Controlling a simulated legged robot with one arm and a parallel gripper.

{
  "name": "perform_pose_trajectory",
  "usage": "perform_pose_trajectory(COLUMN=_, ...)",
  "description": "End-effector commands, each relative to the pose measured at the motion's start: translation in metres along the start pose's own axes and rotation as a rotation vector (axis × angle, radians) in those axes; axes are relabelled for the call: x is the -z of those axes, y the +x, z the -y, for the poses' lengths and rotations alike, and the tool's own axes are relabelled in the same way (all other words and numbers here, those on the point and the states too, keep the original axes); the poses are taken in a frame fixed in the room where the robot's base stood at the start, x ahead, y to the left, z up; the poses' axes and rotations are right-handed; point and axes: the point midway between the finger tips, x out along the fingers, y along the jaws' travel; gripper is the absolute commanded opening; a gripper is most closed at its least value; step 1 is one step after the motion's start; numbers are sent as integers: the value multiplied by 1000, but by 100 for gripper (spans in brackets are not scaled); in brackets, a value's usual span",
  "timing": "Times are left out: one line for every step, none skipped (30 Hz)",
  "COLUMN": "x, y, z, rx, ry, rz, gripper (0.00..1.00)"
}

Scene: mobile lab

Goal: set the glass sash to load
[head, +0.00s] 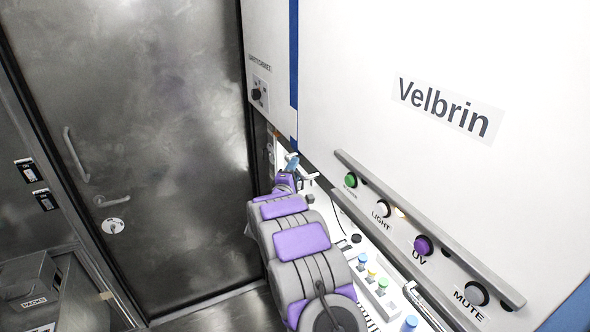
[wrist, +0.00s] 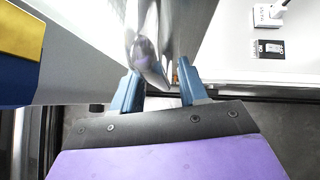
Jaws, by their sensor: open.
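My gripper (head: 291,160) is small in the head view, at the left end of the white cabinet (head: 350,60) marked "Velbrin". In the wrist view its two blue fingers (wrist: 158,80) are apart, with a shiny, rounded, metallic-looking piece (wrist: 145,45) in front of and between them. I cannot tell whether the fingers touch it or whether it is part of the sash. The glass sash is not clearly made out in either view, and its position cannot be read. My arm hides part of the cabinet's lower left opening.
A button strip (head: 440,235) on the cabinet front carries green, LIGHT, purple UV and MUTE buttons. Small colour-capped containers (head: 371,275) stand on the lit work surface below. A grey metal door (head: 150,120) is at left, beside a box marked "PACKS" (head: 30,278).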

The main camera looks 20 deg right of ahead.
Motion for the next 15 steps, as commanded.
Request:
perform_pose_trajectory(x=1, y=-7, z=0, rx=1, ry=-1, rz=-3, gripper=43)
perform_pose_trajectory(x=2, y=-12, z=0, rx=3, ry=-2, rz=-4, gripper=43)
perform_pose_trajectory(x=2, y=-18, z=1, rx=4, ry=-2, rz=-6, gripper=43)
perform_pose_trajectory(x=1, y=-23, z=1, rx=4, ry=-2, rz=-6, gripper=43)
perform_pose_trajectory(x=2, y=-29, z=1, rx=4, ry=-2, rz=-6, gripper=43)
perform_pose_trajectory(x=2, y=-37, z=1, rx=4, ry=-2, rz=-5, gripper=43)
perform_pose_trajectory(x=2, y=-42, z=2, rx=4, ry=-3, rz=-5, gripper=43)
perform_pose_trajectory(x=1, y=-48, z=2, rx=4, ry=-4, rz=-5, gripper=43)
perform_pose_trajectory(x=2, y=-56, z=2, rx=4, ry=-3, rz=-6, gripper=43)
perform_pose_trajectory(x=3, y=-62, z=1, rx=4, ry=-2, rz=-7, gripper=43)
perform_pose_trajectory(x=3, y=-68, z=1, rx=4, ry=-1, rz=-6, gripper=43)
perform_pose_trajectory(x=2, y=-76, z=2, rx=4, ry=-2, rz=-6, gripper=43)
perform_pose_trajectory(x=2, y=-82, z=2, rx=3, ry=-4, rz=-6, gripper=43)
perform_pose_trajectory(x=3, y=-89, z=2, rx=3, ry=-3, rz=-6, gripper=43)
perform_pose_trajectory(x=3, y=-98, z=2, rx=3, ry=-2, rz=-6, gripper=43)
